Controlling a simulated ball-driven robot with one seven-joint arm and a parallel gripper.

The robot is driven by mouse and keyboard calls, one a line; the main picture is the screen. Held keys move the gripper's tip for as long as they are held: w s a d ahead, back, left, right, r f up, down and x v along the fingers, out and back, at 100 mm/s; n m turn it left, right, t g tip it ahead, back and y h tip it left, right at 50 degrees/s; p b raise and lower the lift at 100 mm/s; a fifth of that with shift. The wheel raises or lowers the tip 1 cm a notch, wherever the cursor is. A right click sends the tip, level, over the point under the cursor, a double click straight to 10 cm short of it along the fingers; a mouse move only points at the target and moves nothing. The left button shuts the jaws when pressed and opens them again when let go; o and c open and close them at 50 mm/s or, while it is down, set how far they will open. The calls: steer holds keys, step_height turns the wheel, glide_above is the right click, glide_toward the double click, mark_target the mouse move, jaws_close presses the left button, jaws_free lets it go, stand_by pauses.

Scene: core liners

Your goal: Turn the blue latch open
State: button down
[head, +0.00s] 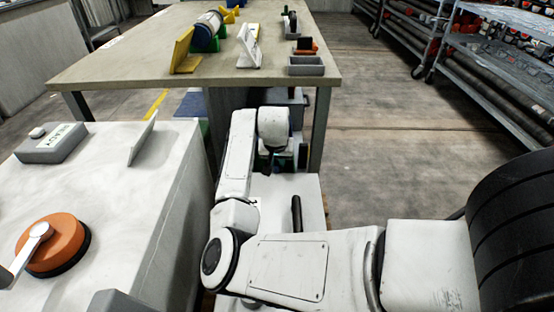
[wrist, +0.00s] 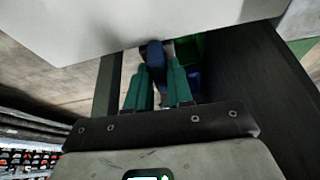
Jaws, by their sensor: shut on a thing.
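My gripper (head: 285,160) is low in front of the near end of the long table, partly hidden by my own arm in the head view. In the wrist view its two green fingers (wrist: 158,72) point away from the camera. They are closed on a dark blue piece, the blue latch (wrist: 155,54), which shows between and beyond the fingertips. What the latch is mounted on and its exact angle cannot be made out. In the head view the latch cannot be told apart from the gripper.
A long table (head: 120,72) holds a yellow stand (head: 184,52), a white stand (head: 248,47) and a grey tray (head: 306,66). A white counter (head: 130,205) with an orange knob (head: 52,243) stands at left. Racks (head: 500,60) stand at right, with open floor (head: 400,130) before them.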

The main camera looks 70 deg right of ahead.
steer(key=m+g+p, duration=0.1)
steer(key=m, duration=0.2)
steer(key=shift+w+m+p, duration=0.1)
steer(key=shift+m+p, duration=0.2)
steer(key=shift+m, duration=0.1)
steer(key=m+g, duration=0.2)
steer(key=m, duration=0.2)
steer(key=shift+w+m, duration=0.1)
steer(key=shift+m, duration=0.2)
steer(key=m+g+b, duration=0.1)
steer(key=m, duration=0.1)
steer(key=m+y+b, duration=0.1)
steer(key=m, duration=0.1)
steer(key=shift+w+d+f+m+g, duration=0.1)
steer(key=shift+w+m+g, duration=0.05)
steer(key=shift+m+g, duration=0.2)
steer(key=shift+w+m+g+y+b, duration=0.15)
steer(key=shift+m+y+b, duration=0.3)
steer(key=shift+m, duration=0.6)
steer(key=shift+s+m+g+y+b, duration=0.1)
steer(key=shift+m+g+y+b, duration=0.15)
steer(key=shift+m+b, duration=0.55)
steer(key=shift+m, duration=0.3)
steer(key=shift+d, duration=0.1)
steer(key=c, duration=1.1)
jaws_free()
